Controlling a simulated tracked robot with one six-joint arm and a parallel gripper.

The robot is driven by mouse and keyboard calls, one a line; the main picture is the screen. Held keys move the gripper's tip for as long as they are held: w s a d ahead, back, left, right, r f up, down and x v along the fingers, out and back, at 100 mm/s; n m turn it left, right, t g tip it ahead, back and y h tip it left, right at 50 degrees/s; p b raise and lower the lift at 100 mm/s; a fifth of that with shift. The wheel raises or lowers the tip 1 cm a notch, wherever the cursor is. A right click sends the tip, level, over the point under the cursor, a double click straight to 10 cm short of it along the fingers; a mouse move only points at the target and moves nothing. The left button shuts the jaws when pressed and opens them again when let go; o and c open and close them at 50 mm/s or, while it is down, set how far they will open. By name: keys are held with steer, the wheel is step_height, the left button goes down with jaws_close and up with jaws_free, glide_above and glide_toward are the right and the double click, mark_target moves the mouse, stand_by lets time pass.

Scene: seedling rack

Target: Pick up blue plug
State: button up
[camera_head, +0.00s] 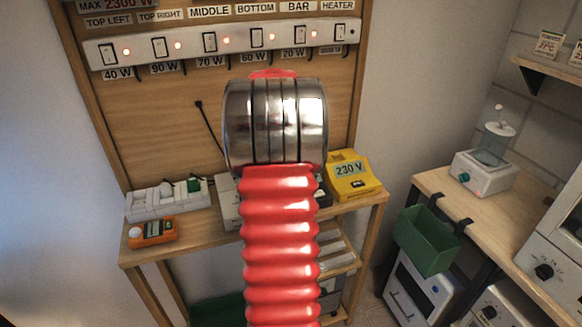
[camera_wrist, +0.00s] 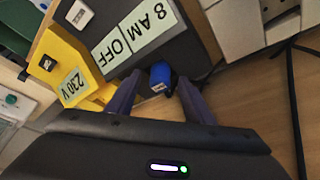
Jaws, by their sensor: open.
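In the wrist view, the blue plug (camera_wrist: 160,76) is at the lower edge of a dark box (camera_wrist: 178,38) labelled "8 AM OFF". I cannot tell whether it sits in a socket there. My gripper (camera_wrist: 158,86) is open, with one dark finger on each side of the plug. The plug lies between or just past the fingertips, and a small gap shows on each side. In the head view, my red ribbed arm hides the gripper and the plug.
A yellow "230 V" box (camera_head: 351,176) stands to the right on the wooden bench. A white power strip (camera_head: 153,203) and an orange device (camera_head: 152,232) are at the left. In the wrist view, black cables (camera_wrist: 293,110) run over wood at the right. A green bin (camera_head: 426,241) hangs on the right bench.

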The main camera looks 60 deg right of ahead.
steer(key=c, duration=1.2)
steer(key=shift+o, duration=0.2)
steer(key=shift+r, duration=0.1)
step_height(320, 180, up, 10)
stand_by(0.7)
